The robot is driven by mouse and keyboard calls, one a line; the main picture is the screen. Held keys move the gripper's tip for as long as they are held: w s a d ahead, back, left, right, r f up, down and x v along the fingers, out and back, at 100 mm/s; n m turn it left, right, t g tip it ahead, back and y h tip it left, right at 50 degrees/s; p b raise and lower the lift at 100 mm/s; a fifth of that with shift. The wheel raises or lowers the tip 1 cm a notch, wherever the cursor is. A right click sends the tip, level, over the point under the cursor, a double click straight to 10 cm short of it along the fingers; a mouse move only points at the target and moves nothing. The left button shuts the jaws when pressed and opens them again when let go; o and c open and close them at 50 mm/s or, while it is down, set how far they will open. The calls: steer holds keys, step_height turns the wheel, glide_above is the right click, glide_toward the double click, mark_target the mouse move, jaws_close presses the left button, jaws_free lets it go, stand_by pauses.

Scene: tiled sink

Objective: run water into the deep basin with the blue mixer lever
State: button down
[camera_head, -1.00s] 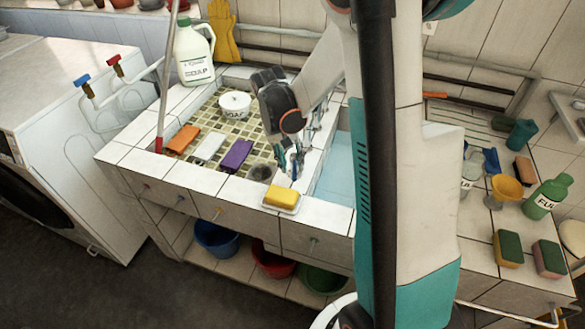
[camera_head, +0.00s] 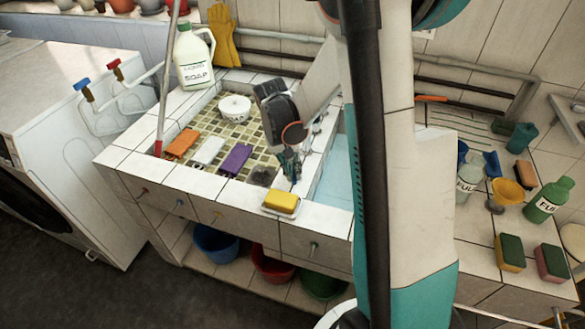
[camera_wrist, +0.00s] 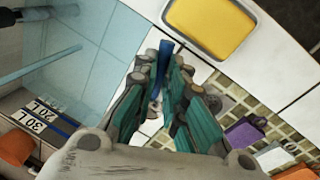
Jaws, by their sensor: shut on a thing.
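The blue mixer lever (camera_wrist: 165,62) stands between my fingertips in the wrist view, on the white tiled divider; only its upper part shows. My gripper (camera_wrist: 163,85) is shut on it, with teal finger pads on both sides. In the head view my gripper (camera_head: 290,170) reaches down to the divider near the front rim and mostly hides the lever. The deep basin (camera_head: 334,178) is pale blue and lies right of the divider; it fills the left of the wrist view (camera_wrist: 95,42). I cannot tell whether water runs.
A yellow sponge on a dish (camera_head: 282,202) sits on the front rim close to my gripper. The tiled shallow basin (camera_head: 205,120) holds orange, white and purple blocks and a white tub (camera_head: 234,107). Bottles and sponges stand on the right counter (camera_head: 478,235).

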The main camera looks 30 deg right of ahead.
steer(key=shift+d+n, duration=0.1)
steer(key=shift+n, duration=0.2)
steer(key=d+n, duration=0.1)
steer(key=n, duration=0.1)
steer(key=s+d+n, duration=0.1)
steer(key=n, duration=0.1)
steer(key=shift+n+t, duration=0.3)
steer(key=shift+t, duration=0.1)
steer(key=shift+d+n+t+b, duration=0.25)
steer(key=shift+d+n, duration=0.3)
steer(key=shift+n, duration=0.7)
steer(key=shift+d+n+t+b, duration=0.25)
steer(key=shift+d+n, duration=0.25)
steer(key=shift+n, duration=0.75)
steer(key=c, duration=1.7)
jaws_free()
steer(key=shift+o, duration=0.2)
step_height(320, 180, up, 12)
steer(key=a, duration=0.2)
steer(key=shift+s, duration=0.35)
steer(key=shift+a+f, duration=0.1)
